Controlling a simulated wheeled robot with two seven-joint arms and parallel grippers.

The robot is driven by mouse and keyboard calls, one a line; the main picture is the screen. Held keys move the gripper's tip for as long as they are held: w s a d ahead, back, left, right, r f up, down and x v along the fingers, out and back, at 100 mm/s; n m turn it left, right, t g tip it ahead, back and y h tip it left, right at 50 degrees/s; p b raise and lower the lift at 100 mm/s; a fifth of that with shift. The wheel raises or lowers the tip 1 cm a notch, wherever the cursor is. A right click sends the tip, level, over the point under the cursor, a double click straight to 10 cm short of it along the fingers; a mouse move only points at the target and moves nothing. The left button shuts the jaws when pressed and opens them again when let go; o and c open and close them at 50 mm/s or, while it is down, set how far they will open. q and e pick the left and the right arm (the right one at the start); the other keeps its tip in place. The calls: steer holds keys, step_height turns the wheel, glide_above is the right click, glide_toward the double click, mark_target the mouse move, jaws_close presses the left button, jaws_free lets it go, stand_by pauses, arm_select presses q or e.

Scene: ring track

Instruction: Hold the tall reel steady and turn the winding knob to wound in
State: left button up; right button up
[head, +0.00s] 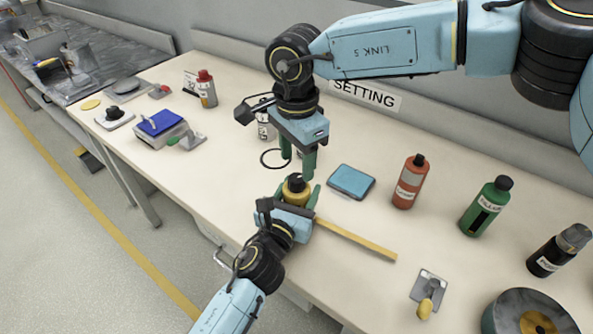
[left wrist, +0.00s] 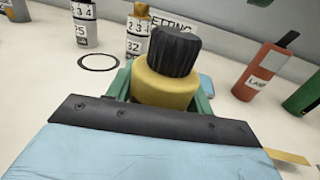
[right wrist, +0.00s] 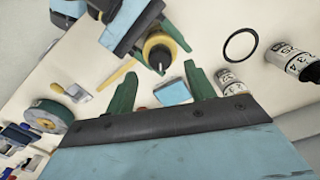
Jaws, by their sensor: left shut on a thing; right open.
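The tall reel (head: 296,194) has a squat yellow body and a ribbed black winding knob (left wrist: 174,52) on top. It stands upright near the table's front edge. My left gripper (left wrist: 162,98) is shut on the yellow body, with a green finger on either side. My right gripper (head: 298,166) is open and empty, pointing down above and slightly behind the knob, apart from it. In the right wrist view the reel (right wrist: 158,48) shows beyond the open fingers, with a pale mark on the dark knob.
A yellow bar (head: 355,238) lies right of the reel, a blue pad (head: 351,182) behind it. A black ring (head: 273,158) lies behind-left. Orange (head: 409,184), green (head: 484,210) and black (head: 557,252) bottles stand to the right. A grey wheel (head: 505,316) is at front right.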

mark_target(297, 177)
steer(key=shift+f, duration=2.05)
steer(key=shift+c, duration=0.4)
steer(key=c, duration=0.9)
